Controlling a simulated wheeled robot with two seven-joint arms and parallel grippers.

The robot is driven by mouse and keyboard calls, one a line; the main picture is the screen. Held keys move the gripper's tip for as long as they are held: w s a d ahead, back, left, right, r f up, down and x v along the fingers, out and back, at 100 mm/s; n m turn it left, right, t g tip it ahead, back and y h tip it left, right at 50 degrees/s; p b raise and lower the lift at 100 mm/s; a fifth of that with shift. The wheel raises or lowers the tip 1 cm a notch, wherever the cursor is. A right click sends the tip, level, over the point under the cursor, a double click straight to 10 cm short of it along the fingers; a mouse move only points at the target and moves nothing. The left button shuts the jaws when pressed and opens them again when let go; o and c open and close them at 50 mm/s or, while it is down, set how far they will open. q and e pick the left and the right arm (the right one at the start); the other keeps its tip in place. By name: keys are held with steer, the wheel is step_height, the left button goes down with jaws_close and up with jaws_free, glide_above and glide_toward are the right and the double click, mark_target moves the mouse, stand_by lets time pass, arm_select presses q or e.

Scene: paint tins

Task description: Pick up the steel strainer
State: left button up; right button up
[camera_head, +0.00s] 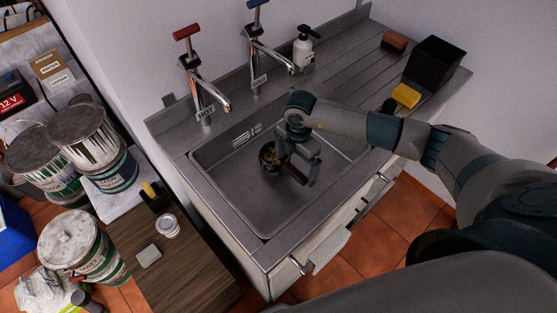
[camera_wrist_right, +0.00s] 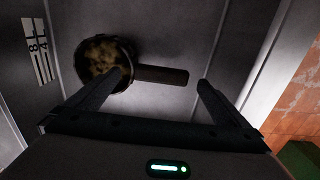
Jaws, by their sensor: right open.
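The steel strainer (camera_head: 268,157) lies in the sink basin, a round dark bowl with brownish-yellow stuff in it. Its dark handle (camera_head: 295,174) points to the lower right in the head view. In the right wrist view the strainer bowl (camera_wrist_right: 104,60) is at upper left and its handle (camera_wrist_right: 162,75) reaches right, between my fingertips. My right gripper (camera_head: 302,172) is open and empty, reaching down into the sink over the strainer. It also shows in the wrist view (camera_wrist_right: 162,82). I cannot tell how far above the handle the fingertips are. My left gripper is not in view.
The metal sink (camera_head: 228,205) has raised walls around the strainer. Two taps (camera_head: 208,90) stand behind it, with a soap bottle (camera_head: 303,48). A yellow sponge (camera_head: 406,95) and black box (camera_head: 434,62) are on the drainer. Paint tins (camera_head: 75,245) stand at left.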

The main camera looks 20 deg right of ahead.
steer(key=shift+f, duration=1.05)
steer(key=shift+r, duration=0.1)
steer(key=c, duration=1.6)
